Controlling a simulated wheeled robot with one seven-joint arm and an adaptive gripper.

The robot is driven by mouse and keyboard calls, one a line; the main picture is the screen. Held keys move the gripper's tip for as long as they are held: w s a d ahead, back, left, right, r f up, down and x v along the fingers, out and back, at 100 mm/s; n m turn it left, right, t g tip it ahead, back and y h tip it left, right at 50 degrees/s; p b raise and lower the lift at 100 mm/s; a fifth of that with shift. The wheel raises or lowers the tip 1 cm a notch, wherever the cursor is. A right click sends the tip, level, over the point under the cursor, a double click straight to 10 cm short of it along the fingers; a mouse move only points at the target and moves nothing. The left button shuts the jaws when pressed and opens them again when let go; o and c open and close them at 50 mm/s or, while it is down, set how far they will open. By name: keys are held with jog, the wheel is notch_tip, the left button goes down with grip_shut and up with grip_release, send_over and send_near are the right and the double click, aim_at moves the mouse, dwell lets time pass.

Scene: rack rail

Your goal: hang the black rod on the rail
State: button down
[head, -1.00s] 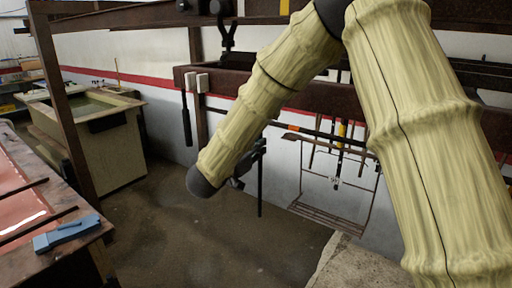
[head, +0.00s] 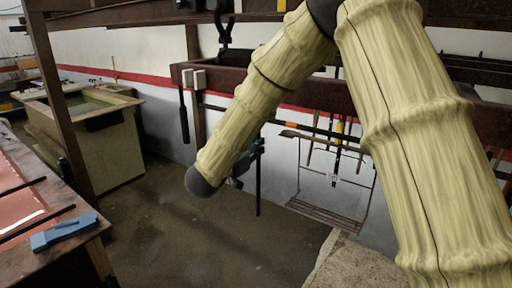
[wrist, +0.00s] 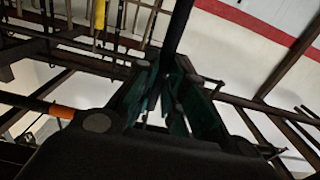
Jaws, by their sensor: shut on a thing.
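The black rod (head: 258,187) hangs upright below my gripper (head: 252,160) in the head view. In the wrist view the rod (wrist: 178,27) runs from between the fingers of my gripper (wrist: 165,85) to the top edge. The fingers are shut on it, and my forearm hides part of the gripper in the head view. A thin dark rail (head: 310,129) with an orange band runs behind and to the right of the gripper, below a rusty beam (head: 230,83). The rod looks apart from the rail; the depth gap is hard to judge.
Several tools and a wire rack (head: 330,208) hang by the white wall at right. A black-handled tool (head: 184,118) hangs left of my arm. A tank (head: 95,135) and a bench with a blue object (head: 63,231) stand at left. The floor (head: 195,245) between is clear.

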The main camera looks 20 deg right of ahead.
jog(key=shift+f, duration=0.15)
jog(key=c, duration=1.4)
grip_release()
jog(key=v, duration=1.2)
